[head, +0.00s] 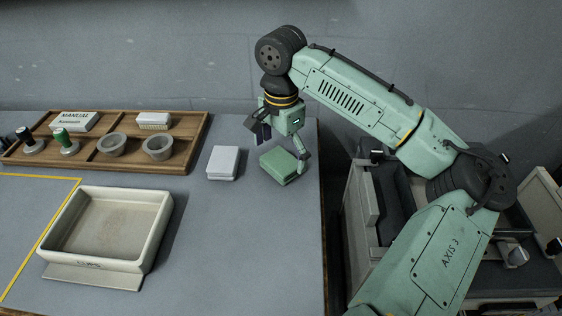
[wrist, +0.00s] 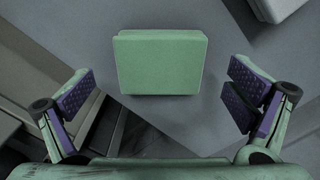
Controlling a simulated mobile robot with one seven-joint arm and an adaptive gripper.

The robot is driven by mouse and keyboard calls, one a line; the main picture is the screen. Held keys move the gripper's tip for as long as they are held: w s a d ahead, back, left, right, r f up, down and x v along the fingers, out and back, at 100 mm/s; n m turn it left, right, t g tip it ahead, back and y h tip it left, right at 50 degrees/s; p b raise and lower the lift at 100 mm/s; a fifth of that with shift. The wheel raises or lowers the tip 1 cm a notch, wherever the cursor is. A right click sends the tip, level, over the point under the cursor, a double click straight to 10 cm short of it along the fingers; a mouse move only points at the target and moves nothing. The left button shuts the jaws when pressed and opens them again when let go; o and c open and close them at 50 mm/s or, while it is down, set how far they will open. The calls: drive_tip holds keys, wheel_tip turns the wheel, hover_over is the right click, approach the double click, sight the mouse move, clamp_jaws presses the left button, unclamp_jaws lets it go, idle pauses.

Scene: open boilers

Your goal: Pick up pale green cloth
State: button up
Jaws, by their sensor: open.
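The pale green cloth (head: 279,166) is a folded, block-like piece lying flat on the grey table near its right edge. In the wrist view the cloth (wrist: 160,62) shows at the upper middle, ahead of and between the two fingers. My gripper (head: 283,150) is above the cloth in the head view, pointing down. In the wrist view my gripper (wrist: 158,108) has its purple-padded fingers spread wide, with nothing between the pads. How much height separates the fingertips from the cloth is hard to tell.
A white block (head: 223,162) lies just left of the cloth. A wooden tray (head: 187,128) with bowls, stamps and a box stands at the back left. A cream basin (head: 160,222) is at the front left. The table's right edge (head: 322,215) is close to the cloth.

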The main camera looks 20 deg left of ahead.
drive_tip(key=shift+f, duration=1.35)
drive_tip(key=shift+c, duration=0.4)
drive_tip(key=c, duration=1.1)
drive_tip(key=shift+c, duration=0.6)
drive_tip(key=shift+r, duration=0.1)
drive_tip(key=shift+r+p, duration=0.85)
drive_tip(key=shift+p, duration=0.2)
wheel_tip(320, 180, up, 2)
drive_tip(key=shift+r+p, duration=0.1)
drive_tip(key=shift+p, duration=1)
drive_tip(key=s+d+p, duration=0.1)
drive_tip(key=s, duration=0.4)
drive_tip(key=s+d+p, duration=0.1)
drive_tip(key=s, duration=0.4)
drive_tip(key=s+d+r+p, duration=0.1)
drive_tip(key=s, duration=0.4)
drive_tip(key=shift+s, duration=0.3)
